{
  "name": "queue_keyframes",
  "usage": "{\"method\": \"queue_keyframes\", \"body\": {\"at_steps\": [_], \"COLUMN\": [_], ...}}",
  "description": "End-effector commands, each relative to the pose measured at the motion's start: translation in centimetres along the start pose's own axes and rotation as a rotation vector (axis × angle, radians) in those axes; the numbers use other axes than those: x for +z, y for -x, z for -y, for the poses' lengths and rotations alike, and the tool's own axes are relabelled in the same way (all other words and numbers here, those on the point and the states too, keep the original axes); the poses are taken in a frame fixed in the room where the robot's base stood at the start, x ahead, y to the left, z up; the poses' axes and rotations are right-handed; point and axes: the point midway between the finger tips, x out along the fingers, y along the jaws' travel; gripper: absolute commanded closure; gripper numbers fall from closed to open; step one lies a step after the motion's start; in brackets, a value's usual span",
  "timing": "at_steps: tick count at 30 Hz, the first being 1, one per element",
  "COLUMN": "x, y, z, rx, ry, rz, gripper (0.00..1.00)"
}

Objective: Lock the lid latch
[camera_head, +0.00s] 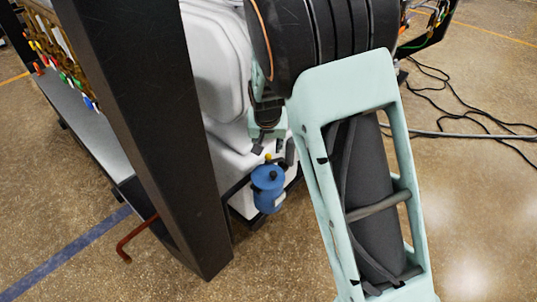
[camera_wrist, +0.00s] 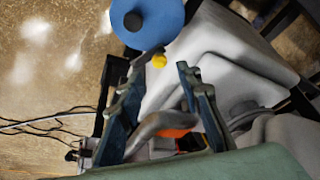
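My gripper (camera_wrist: 160,77) shows in the wrist view with its two dark teal fingers spread apart. A grey bent bar (camera_wrist: 158,124), which looks like the latch handle, shows between the fingers, with an orange part (camera_wrist: 176,133) beside it. I cannot tell whether the fingers touch the bar. In the head view my gripper (camera_head: 273,149) is beside the white furnace body (camera_head: 213,60), just above a blue cylinder (camera_head: 267,190) with a small yellow knob (camera_head: 268,157). The latch is hidden there behind my arm and gripper.
A thick black post (camera_head: 150,120) stands left of my arm. Loose cables (camera_head: 470,120) lie on the floor at right. A red-brown bent rod (camera_head: 135,238) sticks out at lower left.

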Motion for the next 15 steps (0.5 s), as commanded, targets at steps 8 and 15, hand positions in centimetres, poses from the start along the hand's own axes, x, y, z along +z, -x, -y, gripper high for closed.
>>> {"method": "queue_keyframes", "body": {"at_steps": [8, 15], "x": [0.1, -0.1], "y": [-4.9, -6.2], "z": [-0.1, 0.0], "rx": [0.001, 0.000], "ry": [0.000, -0.002], "rz": [0.001, -0.001], "gripper": [0.67, 0.67]}}
